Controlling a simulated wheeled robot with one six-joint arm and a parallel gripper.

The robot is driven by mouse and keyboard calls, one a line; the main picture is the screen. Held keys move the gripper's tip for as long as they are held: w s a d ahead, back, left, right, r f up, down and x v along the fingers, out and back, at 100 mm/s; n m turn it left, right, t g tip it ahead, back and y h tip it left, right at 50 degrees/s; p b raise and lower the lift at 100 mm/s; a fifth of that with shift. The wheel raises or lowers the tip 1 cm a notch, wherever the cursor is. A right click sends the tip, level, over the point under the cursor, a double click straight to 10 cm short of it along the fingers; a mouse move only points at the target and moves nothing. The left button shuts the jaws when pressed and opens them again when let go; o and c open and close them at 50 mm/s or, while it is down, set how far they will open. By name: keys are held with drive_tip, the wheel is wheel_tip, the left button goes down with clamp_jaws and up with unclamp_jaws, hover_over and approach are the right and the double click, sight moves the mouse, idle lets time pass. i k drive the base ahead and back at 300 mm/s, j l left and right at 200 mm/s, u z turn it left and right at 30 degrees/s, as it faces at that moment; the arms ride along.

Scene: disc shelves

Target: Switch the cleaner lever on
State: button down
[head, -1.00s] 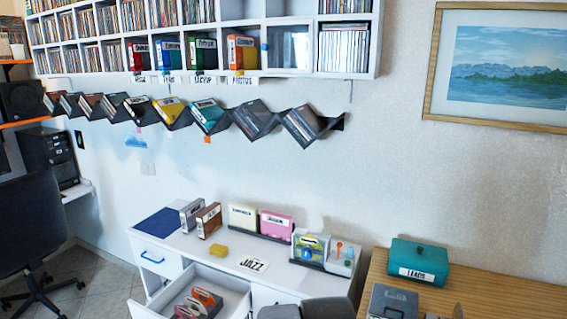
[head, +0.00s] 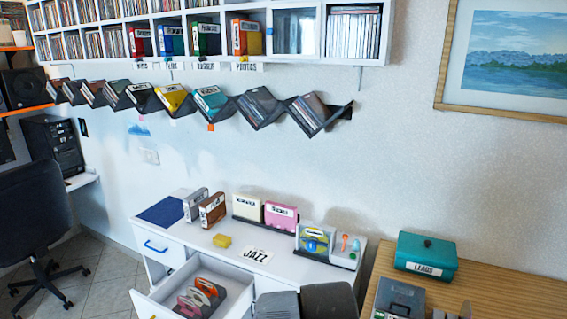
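A disc cleaner (head: 315,241), a pale clear-sided unit with a yellow and blue disc in it, stands at the right end of the white desk. To its right, on a small white stand (head: 345,258), is an upright piece with an orange knob (head: 345,239), which looks like the lever. It is small, and I cannot tell its on or off position. Grey parts of my own arm show at the bottom middle, below the cleaner and apart from it. I cannot make out my gripper's fingers in view.
The white desk (head: 205,243) has an open drawer (head: 237,287) with boxes. A wooden table (head: 510,297) at right holds a teal box (head: 427,257) and a grey box (head: 397,297). Wall shelves hang above. A dark chair (head: 38,215) stands at left.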

sight(345, 236)
drive_tip(key=i+j, duration=0.15)
drive_tip(key=i, duration=0.4)
drive_tip(key=i+j+u, duration=0.1)
drive_tip(key=i, duration=0.5)
